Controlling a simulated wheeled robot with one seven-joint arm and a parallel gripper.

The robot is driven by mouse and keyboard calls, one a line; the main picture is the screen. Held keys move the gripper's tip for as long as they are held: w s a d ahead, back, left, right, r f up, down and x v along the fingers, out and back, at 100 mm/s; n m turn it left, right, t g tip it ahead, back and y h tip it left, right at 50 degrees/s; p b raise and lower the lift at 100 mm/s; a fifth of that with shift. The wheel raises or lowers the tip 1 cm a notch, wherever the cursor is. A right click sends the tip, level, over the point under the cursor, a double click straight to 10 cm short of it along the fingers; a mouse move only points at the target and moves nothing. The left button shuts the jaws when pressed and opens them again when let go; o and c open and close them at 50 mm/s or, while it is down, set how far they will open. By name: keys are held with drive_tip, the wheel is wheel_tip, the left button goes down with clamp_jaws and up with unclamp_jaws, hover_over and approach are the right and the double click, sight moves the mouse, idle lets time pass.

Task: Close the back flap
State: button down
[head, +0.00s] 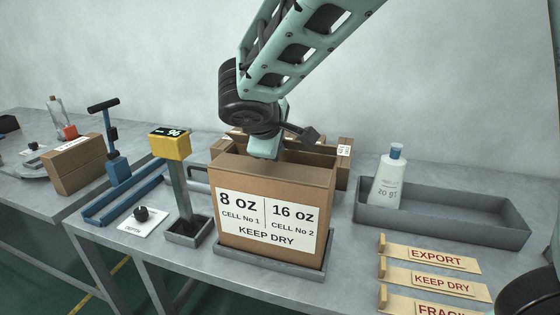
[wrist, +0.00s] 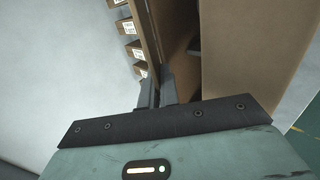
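The brown carton (head: 228,205) stands upright in a grey tray (head: 310,270) on the bench, its label reading 8 oz, 16 oz and KEEP DRY. A brown flap surface (head: 235,165) shows along its front top edge. My gripper (head: 265,150) points down at the carton's top, toward its rear. The back flap cannot be made out for certain, and the arm hides part of the carton's rear.
Several small labelled boxes (wrist: 132,50) line up behind the carton. To the right, a white bottle (head: 388,180) stands in a long grey tray (head: 450,222), with label boards (head: 430,257) in front. A yellow display (head: 170,144) on a post stands close on the left.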

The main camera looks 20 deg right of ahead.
drive_tip(key=shift+s+a+f+t+h+b, duration=0.25)
drive_tip(key=shift+t+b, duration=0.25)
drive_tip(key=shift+b, duration=0.7)
drive_tip(key=c, duration=1.6)
unclamp_jaws()
drive_tip(key=shift+w+d, duration=0.1)
drive_tip(key=shift+c, duration=0.2)
drive_tip(key=shift+r, duration=0.1)
drive_tip(key=v, duration=1.7)
drive_tip(key=shift+c, duration=0.3)
